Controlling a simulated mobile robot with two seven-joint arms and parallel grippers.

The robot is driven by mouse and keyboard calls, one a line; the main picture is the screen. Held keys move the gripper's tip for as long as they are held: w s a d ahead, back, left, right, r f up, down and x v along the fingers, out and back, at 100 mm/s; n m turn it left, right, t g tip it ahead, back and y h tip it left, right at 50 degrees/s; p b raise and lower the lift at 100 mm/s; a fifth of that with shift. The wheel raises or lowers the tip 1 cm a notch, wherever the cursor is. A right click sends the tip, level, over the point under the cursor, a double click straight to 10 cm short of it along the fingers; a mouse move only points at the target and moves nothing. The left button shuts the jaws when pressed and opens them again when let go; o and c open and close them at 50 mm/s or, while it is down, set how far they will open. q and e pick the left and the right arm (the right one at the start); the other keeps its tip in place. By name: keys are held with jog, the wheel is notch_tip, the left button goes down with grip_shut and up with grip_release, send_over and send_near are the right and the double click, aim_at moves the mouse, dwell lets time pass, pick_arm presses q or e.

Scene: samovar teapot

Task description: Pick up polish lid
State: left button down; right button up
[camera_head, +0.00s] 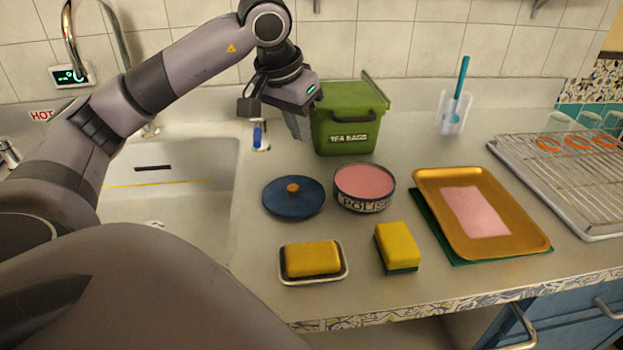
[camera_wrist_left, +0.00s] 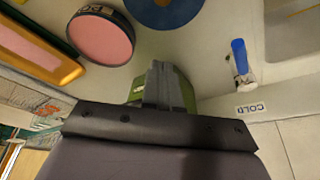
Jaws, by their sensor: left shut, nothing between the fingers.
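The polish lid (camera_head: 293,196) is a round blue disc with a small orange-yellow knob, lying on the counter just left of the polish tin. It is cut off at the top of the left wrist view (camera_wrist_left: 165,8). The open polish tin (camera_head: 364,187) shows pink polish inside; it also appears in the left wrist view (camera_wrist_left: 101,38). My left gripper (camera_head: 298,128) is shut and empty, above the counter behind the lid and beside the tea bags box. Its fingers show in the left wrist view (camera_wrist_left: 160,85). My right gripper is not in view.
The green tea bags box (camera_head: 345,125) stands close right of my left gripper. A yellow sponge on a dish (camera_head: 313,260), another sponge (camera_head: 397,246) and a gold tray (camera_head: 480,212) lie nearby. The sink (camera_head: 180,190) is left. Bare counter surrounds the lid.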

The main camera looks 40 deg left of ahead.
aim_at(314, 178)
pick_arm(q)
jog(key=b+x, duration=0.1)
jog(key=x, duration=0.9)
jog(key=shift+s+f, duration=0.1)
jog(key=shift+a+f, duration=0.1)
jog(key=shift+f, duration=0.2)
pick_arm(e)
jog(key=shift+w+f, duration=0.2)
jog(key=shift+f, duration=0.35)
